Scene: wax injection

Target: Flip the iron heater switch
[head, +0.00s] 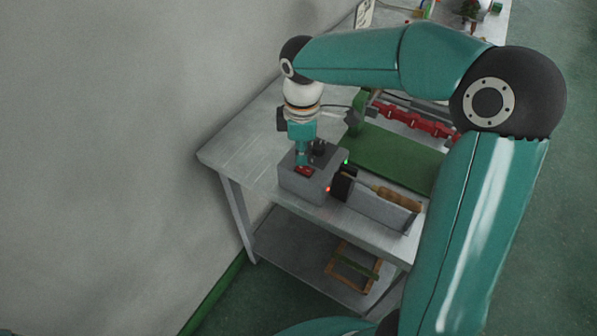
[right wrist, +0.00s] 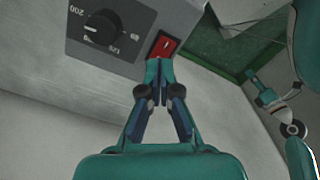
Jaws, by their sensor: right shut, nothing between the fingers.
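The iron heater is a grey box (head: 305,185) on the metal table, with a red switch (head: 304,171) on its top face. In the right wrist view the red rocker switch (right wrist: 165,46) sits beside a black dial (right wrist: 103,28) with numbers around it. My right gripper (head: 302,164) points down at the switch. In the right wrist view its closed fingertips (right wrist: 159,66) are right at the near edge of the switch. I cannot tell whether they touch it. My left gripper is not in view.
A black holder (head: 343,183) and an iron with a wooden handle (head: 398,197) are right of the box. A green mat (head: 393,155) and red parts (head: 415,121) lie behind. The table's left end (head: 235,150) is clear, near the wall.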

